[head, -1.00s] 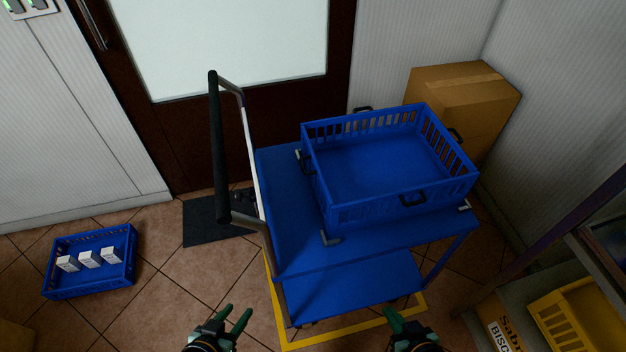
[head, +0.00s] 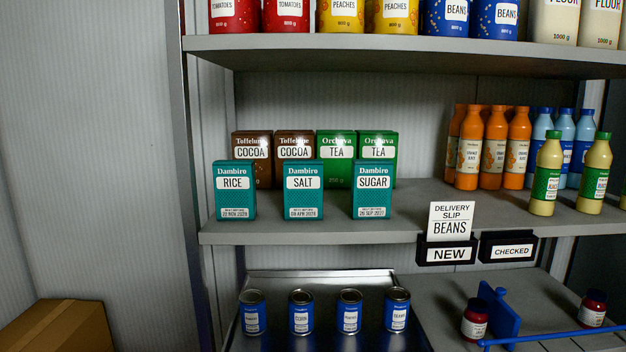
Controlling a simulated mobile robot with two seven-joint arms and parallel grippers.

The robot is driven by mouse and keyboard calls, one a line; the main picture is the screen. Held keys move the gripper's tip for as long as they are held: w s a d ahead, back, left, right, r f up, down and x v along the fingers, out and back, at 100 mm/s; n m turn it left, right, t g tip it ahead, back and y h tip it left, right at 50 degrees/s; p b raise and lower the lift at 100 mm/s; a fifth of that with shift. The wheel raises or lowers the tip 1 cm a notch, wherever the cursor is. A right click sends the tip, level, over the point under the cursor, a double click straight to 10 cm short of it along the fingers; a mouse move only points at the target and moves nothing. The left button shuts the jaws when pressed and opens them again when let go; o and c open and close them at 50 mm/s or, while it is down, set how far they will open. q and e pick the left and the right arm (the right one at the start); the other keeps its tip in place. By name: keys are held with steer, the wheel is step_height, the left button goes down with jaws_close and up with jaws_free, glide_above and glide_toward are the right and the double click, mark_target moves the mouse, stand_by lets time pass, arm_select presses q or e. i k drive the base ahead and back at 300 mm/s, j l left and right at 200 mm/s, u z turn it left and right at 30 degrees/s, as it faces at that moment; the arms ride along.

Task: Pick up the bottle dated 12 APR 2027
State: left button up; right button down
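Several bottles stand on the middle shelf at the right in the head view. They are orange juice bottles (head: 495,150), blue bottles (head: 562,145) behind, and pale yellow-green bottles with green caps (head: 546,175) near the front. I cannot read a date on any bottle, so I cannot tell which is dated 12 APR 2027. The dates on the teal boxes are small; the rice box (head: 235,190), salt box (head: 303,190) and sugar box (head: 372,190) stand upright at the shelf front. Neither gripper is in view.
Cocoa and tea boxes (head: 357,150) stand behind the teal boxes. A delivery slip (head: 451,221) and holders marked NEW (head: 447,254) and CHECKED (head: 509,251) sit at the shelf edge. Below are a tray (head: 330,282) of blue cans, a blue divider (head: 500,315) and jars (head: 474,318).

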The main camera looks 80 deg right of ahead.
mark_target(550, 158)
steer(key=k+l+z, duration=0.1)
steer(key=z, duration=1.1)
steer(key=k+l+z, duration=0.1)
steer(key=l+z, duration=1.05)
steer(key=l, duration=0.6)
steer(key=i+l, duration=0.1)
steer(key=l, duration=1.05)
steer(key=i+l+z, duration=0.1)
steer(key=l, duration=0.45)
